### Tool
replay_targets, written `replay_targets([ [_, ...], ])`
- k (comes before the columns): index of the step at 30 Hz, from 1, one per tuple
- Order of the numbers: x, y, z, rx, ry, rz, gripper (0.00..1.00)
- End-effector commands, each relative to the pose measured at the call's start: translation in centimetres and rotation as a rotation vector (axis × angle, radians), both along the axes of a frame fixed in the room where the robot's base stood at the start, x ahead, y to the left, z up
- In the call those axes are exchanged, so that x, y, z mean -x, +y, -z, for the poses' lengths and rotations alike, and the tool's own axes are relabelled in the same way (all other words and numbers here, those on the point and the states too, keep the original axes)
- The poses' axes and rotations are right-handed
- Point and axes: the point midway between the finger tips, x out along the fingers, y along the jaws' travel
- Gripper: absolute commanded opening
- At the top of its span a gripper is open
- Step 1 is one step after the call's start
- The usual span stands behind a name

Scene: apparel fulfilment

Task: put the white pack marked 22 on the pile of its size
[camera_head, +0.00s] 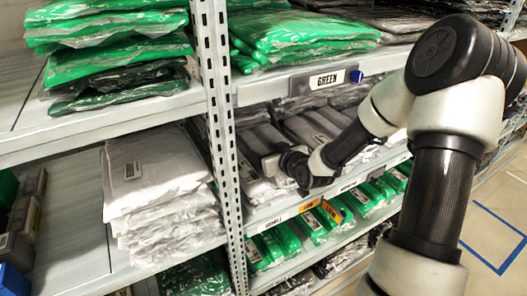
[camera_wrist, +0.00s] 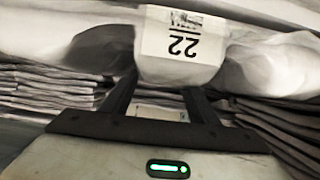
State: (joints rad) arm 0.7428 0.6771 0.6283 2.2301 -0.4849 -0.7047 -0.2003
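The white pack marked 22 (camera_wrist: 265,65) fills the upper part of the wrist view. Its label reads upside down there. My gripper (camera_wrist: 160,92) has a finger at each side of the labelled part, and the plastic bunches and bulges out beyond both fingers, so it looks pinched between them. In the head view my gripper (camera_head: 275,165) reaches into the middle shelf bay, over piles of greyish-white packs (camera_head: 310,128). The pack in my gripper is hard to make out there. Size marks on the piles are too small to read.
A pile of white packs (camera_head: 160,205) stands left of the slotted upright (camera_head: 217,120). Green packs lie on the shelf above (camera_head: 300,35) and below (camera_head: 335,215). In the wrist view, stacked packs stand at left (camera_wrist: 45,88) and right (camera_wrist: 275,130) of my gripper.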

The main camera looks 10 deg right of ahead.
Motion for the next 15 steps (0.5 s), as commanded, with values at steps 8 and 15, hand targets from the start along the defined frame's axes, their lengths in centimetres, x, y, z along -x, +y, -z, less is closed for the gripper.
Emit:
replay_targets([
  [8, 1.5, -0.6, -1.0, 0.002, 0.0, 0.002, 0.54],
  [15, 6.1, -2.1, -3.1, 0.004, -0.001, 0.003, 0.54],
])
